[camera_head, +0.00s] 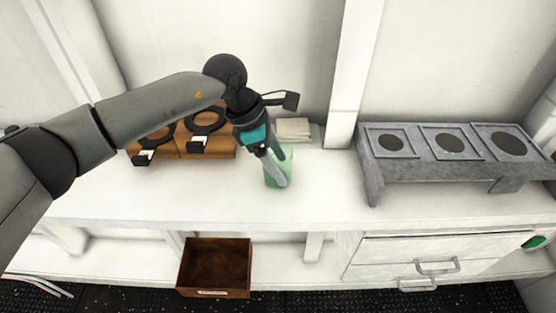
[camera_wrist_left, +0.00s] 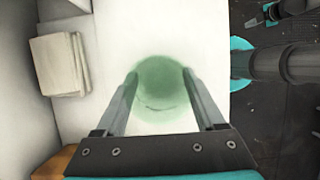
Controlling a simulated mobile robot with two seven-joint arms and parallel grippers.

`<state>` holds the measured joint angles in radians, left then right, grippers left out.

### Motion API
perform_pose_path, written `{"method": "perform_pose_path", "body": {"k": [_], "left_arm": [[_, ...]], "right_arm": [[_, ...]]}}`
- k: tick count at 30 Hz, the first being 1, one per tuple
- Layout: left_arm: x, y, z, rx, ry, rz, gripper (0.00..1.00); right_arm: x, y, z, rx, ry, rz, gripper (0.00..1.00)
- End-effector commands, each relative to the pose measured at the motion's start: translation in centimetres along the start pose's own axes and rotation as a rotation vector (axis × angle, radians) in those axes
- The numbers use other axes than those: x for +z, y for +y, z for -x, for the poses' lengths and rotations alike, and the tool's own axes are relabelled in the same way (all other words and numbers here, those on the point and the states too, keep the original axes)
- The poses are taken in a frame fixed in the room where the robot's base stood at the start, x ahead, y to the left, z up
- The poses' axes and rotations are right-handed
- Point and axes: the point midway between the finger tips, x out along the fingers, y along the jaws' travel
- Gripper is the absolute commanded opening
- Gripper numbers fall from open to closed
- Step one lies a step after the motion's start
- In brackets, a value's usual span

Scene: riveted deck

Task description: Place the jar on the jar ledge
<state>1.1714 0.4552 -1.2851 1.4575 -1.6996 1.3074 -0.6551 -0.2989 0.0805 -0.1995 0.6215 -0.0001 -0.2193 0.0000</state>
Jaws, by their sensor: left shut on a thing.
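The jar (camera_head: 272,180) is green and translucent, over the middle of the white counter. My left gripper (camera_head: 279,180) reaches down to it from above and is shut on it. In the left wrist view the jar (camera_wrist_left: 160,88) sits between the two fingertips (camera_wrist_left: 160,78), with its round outline seen from above. I cannot tell whether its base touches the counter. A grey raised stand (camera_head: 440,150) with several dark round spots in square frames is at the right; no label shows whether it is the jar ledge.
A wooden rack (camera_head: 222,148) with black rings stands at the back left, partly behind my arm. A pale stack (camera_head: 293,129) lies by the wall, near the jar. A brown open box (camera_head: 214,268) is below the counter. Counter (camera_head: 325,195) between jar and stand is clear.

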Motion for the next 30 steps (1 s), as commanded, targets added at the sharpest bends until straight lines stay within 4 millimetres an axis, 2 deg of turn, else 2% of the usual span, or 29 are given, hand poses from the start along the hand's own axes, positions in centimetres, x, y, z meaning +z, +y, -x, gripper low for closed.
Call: {"method": "perform_pose_path", "body": {"k": [8,9,15,26,30], "left_arm": [[-0.1,0.0,-0.3,0.000,-0.001,-0.001,0.11],[-0.1,0.0,-0.2,0.000,0.000,-0.001,0.76],[-0.1,0.0,-0.2,0.000,0.000,0.000,0.98],[0.1,0.0,0.2,0.000,0.000,0.000,1.00],[0.0,0.1,2.3,0.004,-0.001,0.000,1.00]], "right_arm": [[0.1,0.0,-0.5,0.000,0.000,0.000,0.00],[0.1,0.0,-0.4,0.000,-0.001,0.000,0.00],[0.1,0.0,-0.3,0.000,-0.001,0.000,0.00],[0.1,0.0,0.1,-0.001,-0.003,0.000,0.00],[0.1,-0.1,-0.1,-0.001,-0.003,0.000,0.00]]}}
